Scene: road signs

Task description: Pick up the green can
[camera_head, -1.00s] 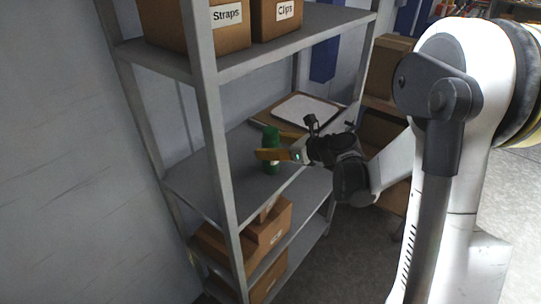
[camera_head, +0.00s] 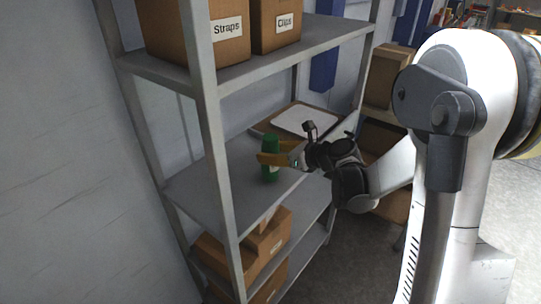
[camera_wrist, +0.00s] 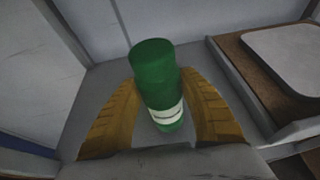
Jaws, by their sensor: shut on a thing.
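The green can (camera_head: 270,145) stands upright over the middle shelf (camera_head: 200,188) of the grey rack, with a pale label band near its bottom. My gripper (camera_head: 268,158) reaches in from the right and is shut on the can. In the wrist view the can (camera_wrist: 155,75) sits between the two yellow fingers, one on each side, with its top above them. I cannot tell whether its base touches the shelf.
A brown box or tray with a white top (camera_head: 304,121) lies at the back right of the shelf. Boxes labelled Straps (camera_head: 228,45) and Clips (camera_head: 285,35) stand on the shelf above. A rack post (camera_head: 212,140) is left of the can. Cardboard boxes (camera_head: 262,240) sit below.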

